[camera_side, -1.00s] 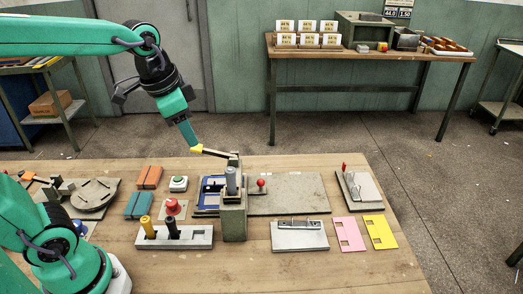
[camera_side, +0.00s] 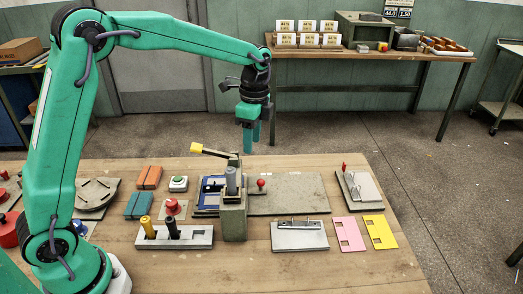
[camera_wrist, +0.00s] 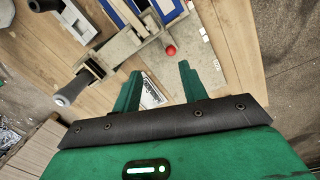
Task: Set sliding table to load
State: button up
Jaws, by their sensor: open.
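The sliding table appears to be the part with a blue fixture (camera_side: 211,185) at the press, and a red knob (camera_side: 261,183) stands just right of the press column. The press (camera_side: 233,215) partly hides the blue fixture. Its lever with a yellow grip (camera_side: 197,148) points left and slightly up. My gripper (camera_side: 250,147) points down, open and empty, above and behind the knob. In the wrist view the red knob (camera_wrist: 170,50) shows just beyond the fingertips (camera_wrist: 160,76), apart from them.
In front are a grey block with yellow and black handles (camera_side: 174,236), a metal fixture (camera_side: 300,236), and pink (camera_side: 349,234) and yellow (camera_side: 380,232) cards. A clamp plate (camera_side: 360,190) stands right. Orange and blue blocks lie left. The press column and lever stand close to my gripper.

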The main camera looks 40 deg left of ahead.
jog(key=w+d+f+m+g, duration=0.1)
jog(key=w+f+m, duration=0.1)
jog(key=f, duration=0.4)
jog(key=shift+w+m, duration=0.3)
jog(key=shift+w, duration=0.45)
jog(key=shift+s+d+f, duration=0.1)
jog(key=shift+s+f, duration=0.15)
jog(key=shift+f, duration=1)
jog(key=shift+s+f, duration=0.25)
jog(key=shift+f, duration=1)
jog(key=shift+s+d+f, duration=0.1)
jog(key=shift+s+f, duration=0.15)
jog(key=shift+f, duration=1)
grip_shut()
